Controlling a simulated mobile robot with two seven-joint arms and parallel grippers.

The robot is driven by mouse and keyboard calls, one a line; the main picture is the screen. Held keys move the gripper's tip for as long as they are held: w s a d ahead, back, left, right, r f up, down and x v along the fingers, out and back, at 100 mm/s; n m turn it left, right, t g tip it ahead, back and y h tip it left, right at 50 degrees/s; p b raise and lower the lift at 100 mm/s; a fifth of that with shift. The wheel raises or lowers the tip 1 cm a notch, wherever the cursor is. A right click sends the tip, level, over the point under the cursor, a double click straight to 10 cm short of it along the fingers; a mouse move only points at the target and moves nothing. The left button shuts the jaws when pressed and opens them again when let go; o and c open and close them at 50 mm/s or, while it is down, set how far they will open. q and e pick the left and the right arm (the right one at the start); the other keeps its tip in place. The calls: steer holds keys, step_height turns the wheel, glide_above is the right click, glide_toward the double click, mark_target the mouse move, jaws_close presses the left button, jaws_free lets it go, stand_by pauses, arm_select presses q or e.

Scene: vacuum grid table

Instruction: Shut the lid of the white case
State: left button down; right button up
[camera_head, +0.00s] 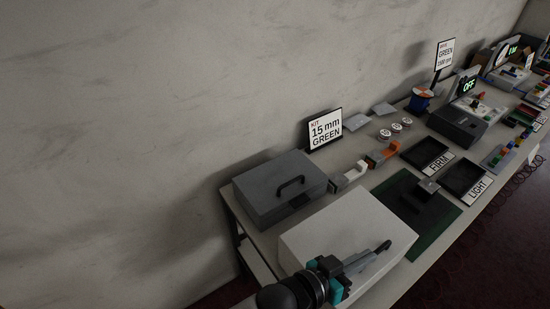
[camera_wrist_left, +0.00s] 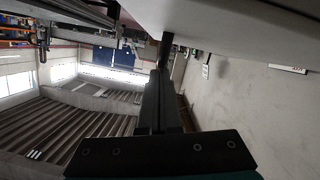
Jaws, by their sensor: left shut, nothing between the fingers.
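The white case (camera_head: 335,225) stands at the near end of the table. Its broad lid lies flat, or nearly flat, over the body; I cannot tell whether a small gap remains. My left gripper (camera_head: 384,248) is over the near part of the lid in the head view, fingers together and empty, pointing right. In the left wrist view the closed fingers (camera_wrist_left: 165,50) extend up close to a pale surface (camera_wrist_left: 235,22), probably the case. Whether they touch it is unclear. My right gripper is not in view.
A grey case with a handle (camera_head: 280,185) stands behind the white case. A dark green mat (camera_head: 440,216) with a grey block lies to the right. Black trays (camera_head: 425,152), signs and small parts fill the table further right. The wall (camera_head: 150,120) runs behind.

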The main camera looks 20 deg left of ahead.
arm_select(q)
steer(key=shift+r, duration=0.1)
steer(key=shift+r+p, duration=0.6)
steer(key=shift+p, duration=0.15)
steer(key=r+p, duration=0.2)
steer(key=r, duration=0.1)
steer(key=shift+w+a+p, duration=0.25)
steer(key=shift+p, duration=0.15)
steer(key=v, duration=1)
steer(key=shift+f+b, duration=0.15)
steer(key=shift+b, duration=0.15)
